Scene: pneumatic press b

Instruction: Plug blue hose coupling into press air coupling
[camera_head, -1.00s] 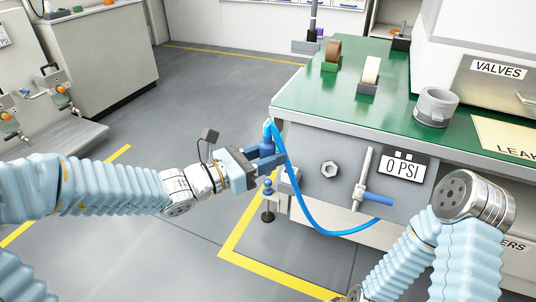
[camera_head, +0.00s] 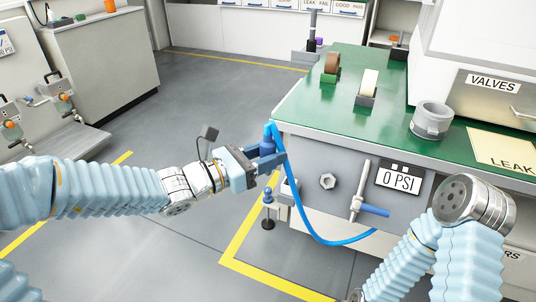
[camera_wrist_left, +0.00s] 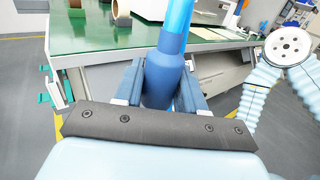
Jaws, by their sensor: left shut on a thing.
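My left gripper (camera_head: 268,160) is shut on the blue hose coupling (camera_head: 267,144), just off the left front corner of the green-topped bench. The coupling stands roughly upright between the fingers; it also shows in the left wrist view (camera_wrist_left: 164,75). The light blue hose (camera_head: 304,220) leaves its top, hangs in a loop before the bench front and runs toward a blue-handled valve (camera_head: 372,209). A silver hex fitting (camera_head: 328,181) sits on the grey front panel; I cannot tell whether it is the press air coupling. My right gripper is out of view; only its arm shows.
The green bench top (camera_head: 305,112) carries tape rolls and a grey ring-shaped part (camera_head: 432,120). A "0 PSI" display (camera_head: 398,179) is on the front panel. A small blue-topped post (camera_head: 267,197) stands by the bench's left side.

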